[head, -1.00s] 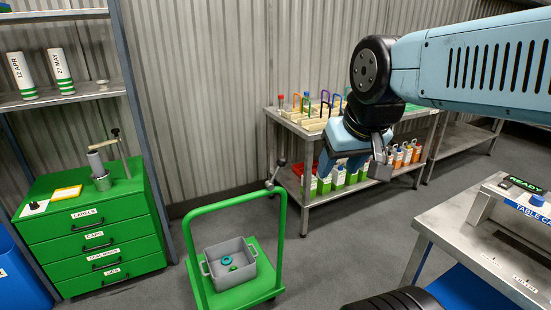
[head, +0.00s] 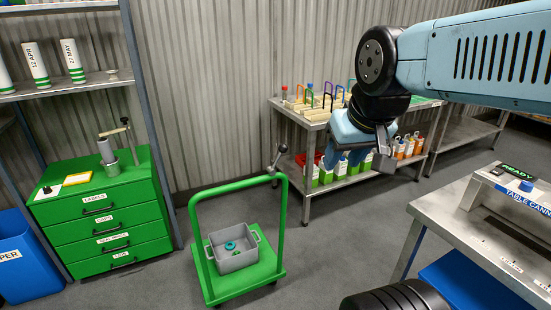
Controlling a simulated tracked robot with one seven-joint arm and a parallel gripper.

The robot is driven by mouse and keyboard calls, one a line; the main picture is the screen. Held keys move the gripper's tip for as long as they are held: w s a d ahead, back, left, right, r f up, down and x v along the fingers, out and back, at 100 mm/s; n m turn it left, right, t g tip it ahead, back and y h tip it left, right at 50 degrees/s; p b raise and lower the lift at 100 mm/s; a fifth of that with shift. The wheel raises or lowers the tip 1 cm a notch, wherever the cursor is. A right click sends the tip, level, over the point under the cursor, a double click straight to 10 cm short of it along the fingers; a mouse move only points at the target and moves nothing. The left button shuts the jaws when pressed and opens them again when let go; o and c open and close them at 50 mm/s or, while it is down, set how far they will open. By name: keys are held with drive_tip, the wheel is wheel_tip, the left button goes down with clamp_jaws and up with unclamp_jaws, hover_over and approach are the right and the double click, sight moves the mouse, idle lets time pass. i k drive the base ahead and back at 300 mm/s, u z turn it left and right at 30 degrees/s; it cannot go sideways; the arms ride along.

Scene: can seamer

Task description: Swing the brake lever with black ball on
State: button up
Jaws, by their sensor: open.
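The brake lever (head: 276,159) is a short grey rod with a dark ball (head: 282,148) at its top end. It sits at the upper right corner of the green trolley's push handle (head: 230,185), tilted up and to the right. My gripper (head: 345,160) is light blue and hangs from my arm at the upper right. It is open, with its fingers pointing down and nothing seen between them. In the head view it appears to the right of the lever, clearly apart from it. The depth gap between them is hard to judge.
A grey bin (head: 236,260) with a teal ring stands on the trolley bed. Behind is a steel bench (head: 312,122) with racks and cartons. A green drawer cabinet (head: 105,215) stands left, a steel machine table (head: 440,215) right. Floor is clear between trolley and table.

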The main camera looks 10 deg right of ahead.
sight(284, 147)
drive_tip(key=k, duration=0.4)
drive_tip(key=u, duration=0.35)
drive_tip(key=i, duration=1.3)
drive_tip(key=z, duration=0.5)
